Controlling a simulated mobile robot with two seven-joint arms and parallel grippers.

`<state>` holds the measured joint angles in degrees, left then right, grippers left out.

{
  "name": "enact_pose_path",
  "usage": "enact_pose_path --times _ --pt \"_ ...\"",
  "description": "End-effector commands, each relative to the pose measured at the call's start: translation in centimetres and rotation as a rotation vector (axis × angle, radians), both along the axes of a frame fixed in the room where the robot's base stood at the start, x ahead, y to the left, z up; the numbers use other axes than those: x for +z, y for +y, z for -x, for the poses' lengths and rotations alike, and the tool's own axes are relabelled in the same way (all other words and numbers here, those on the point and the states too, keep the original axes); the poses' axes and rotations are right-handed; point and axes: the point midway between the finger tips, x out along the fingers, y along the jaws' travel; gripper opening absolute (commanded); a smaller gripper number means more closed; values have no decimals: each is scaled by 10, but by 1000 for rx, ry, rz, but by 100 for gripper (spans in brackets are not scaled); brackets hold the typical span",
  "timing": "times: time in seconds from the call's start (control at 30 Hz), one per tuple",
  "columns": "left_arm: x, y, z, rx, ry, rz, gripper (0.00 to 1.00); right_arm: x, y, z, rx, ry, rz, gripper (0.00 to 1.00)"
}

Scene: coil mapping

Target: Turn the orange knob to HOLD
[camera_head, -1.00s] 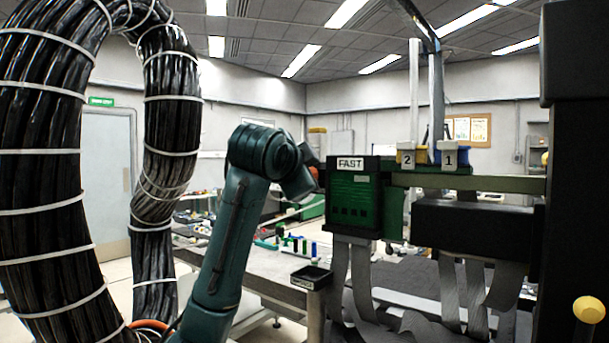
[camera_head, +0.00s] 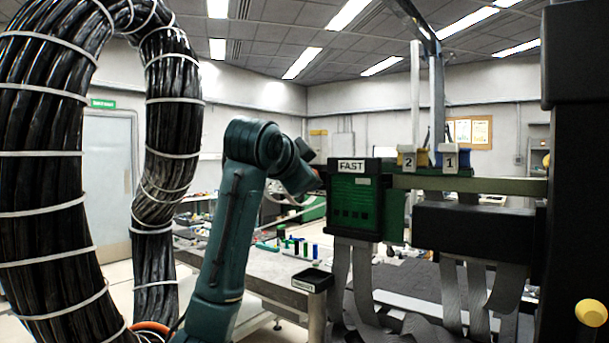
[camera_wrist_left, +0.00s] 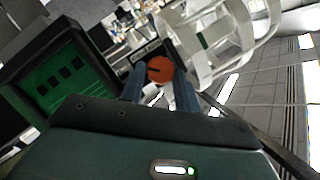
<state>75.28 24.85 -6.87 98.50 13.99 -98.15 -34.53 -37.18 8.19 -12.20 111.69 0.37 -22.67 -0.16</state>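The orange knob (camera_wrist_left: 160,69) shows in the left wrist view as a round disc with a dark mark across it. My left gripper (camera_wrist_left: 160,82) is open, with one finger on each side of the knob. I cannot tell whether the fingers touch it. A small label plate (camera_wrist_left: 147,52) is by the knob; its text is too small to read. In the head view my left arm reaches to the left side of the green box (camera_head: 353,205) with a FAST sign (camera_head: 351,167). The knob and fingertips are hidden there. My right gripper is not in view.
Yellow and blue holders tagged 2 (camera_head: 408,160) and 1 (camera_head: 450,158) sit on a rail right of the box. Grey ribbon cables (camera_head: 362,280) hang below. A bench (camera_head: 262,268) stands behind. A thick black cable bundle (camera_head: 40,170) fills the left.

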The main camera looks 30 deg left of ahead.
Motion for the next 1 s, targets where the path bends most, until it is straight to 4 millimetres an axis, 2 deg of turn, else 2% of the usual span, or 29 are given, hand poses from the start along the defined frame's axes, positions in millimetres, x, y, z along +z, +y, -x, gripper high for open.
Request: enact_pose_path --times 0.03,0.23,0.57,0.77,0.93,1.0 --pt "0 0 0 0 0 0 36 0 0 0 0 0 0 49" --pt "0 0 0 0 0 -1 52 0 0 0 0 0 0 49" --pt "2 -1 6 0 -2 -2 52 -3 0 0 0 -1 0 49" --pt "10 -8 39 0 -7 -3 52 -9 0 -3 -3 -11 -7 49" --pt "22 -16 79 -1 -8 -4 52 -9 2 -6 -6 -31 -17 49" --pt "29 -15 88 6 -8 -10 52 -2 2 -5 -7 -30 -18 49"
